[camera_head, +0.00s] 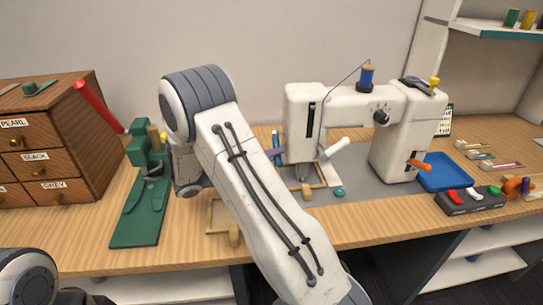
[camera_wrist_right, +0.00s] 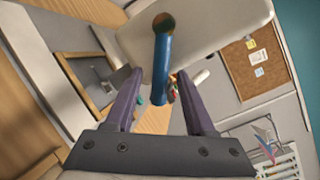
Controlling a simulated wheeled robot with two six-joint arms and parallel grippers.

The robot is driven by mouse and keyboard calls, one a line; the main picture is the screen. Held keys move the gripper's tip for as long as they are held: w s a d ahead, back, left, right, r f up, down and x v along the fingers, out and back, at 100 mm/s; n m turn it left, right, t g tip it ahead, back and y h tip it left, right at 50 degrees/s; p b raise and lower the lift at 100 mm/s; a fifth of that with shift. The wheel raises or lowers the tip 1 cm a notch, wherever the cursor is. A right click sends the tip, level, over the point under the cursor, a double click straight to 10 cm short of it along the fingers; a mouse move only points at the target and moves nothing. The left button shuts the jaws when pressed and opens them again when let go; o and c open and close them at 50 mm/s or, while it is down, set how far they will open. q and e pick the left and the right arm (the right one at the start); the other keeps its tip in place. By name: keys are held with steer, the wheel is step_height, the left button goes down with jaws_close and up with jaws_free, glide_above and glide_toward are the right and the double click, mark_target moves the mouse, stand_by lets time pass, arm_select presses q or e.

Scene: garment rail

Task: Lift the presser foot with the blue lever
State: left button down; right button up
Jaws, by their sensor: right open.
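The white sewing machine (camera_head: 400,110) stands on the wooden bench with its needle head at the left. The blue lever (camera_head: 276,139) hangs at the left side of that head; in the right wrist view it is a blue rod (camera_wrist_right: 161,65) with a dark round end. My right gripper (camera_wrist_right: 159,76) is open, its two purple fingers on either side of the blue lever. I cannot tell whether they touch it. In the head view my right arm hides most of this gripper. My left gripper is not in view.
A green press (camera_head: 140,200) with a red handle and a wooden drawer cabinet (camera_head: 50,140) stand at the left. A blue tray (camera_head: 445,172) and a dark box with coloured buttons (camera_head: 470,200) lie at the right. A white lever (camera_head: 334,149) sticks out from the machine head.

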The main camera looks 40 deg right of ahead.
jaws_close()
stand_by(1.4)
